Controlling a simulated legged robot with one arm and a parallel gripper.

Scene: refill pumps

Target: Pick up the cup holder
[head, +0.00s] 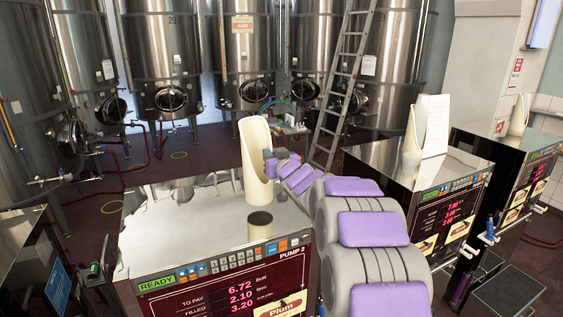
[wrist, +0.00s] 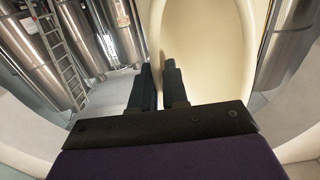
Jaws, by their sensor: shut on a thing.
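The cup holder (head: 256,148) is a tall cream tube with a slanted cut-away top. It is upright above the shiny metal top of the Pump 2 machine (head: 180,222). A short cream shape with a dark round end shows just below it on the metal; it looks like the holder's reflection, with a small gap between. My gripper (head: 270,163) reaches in from the right and is shut on the holder's wall at its open side. In the wrist view, the holder's cream inside (wrist: 210,45) fills the upper middle, and my fingers (wrist: 160,78) are close together at its edge.
More pump machines stand to the right, with another cream holder (head: 413,140) and a white paper sign (head: 433,122) on the nearer one. Steel tanks (head: 248,50) and a ladder (head: 345,80) stand behind. Open floor lies between the machines and tanks.

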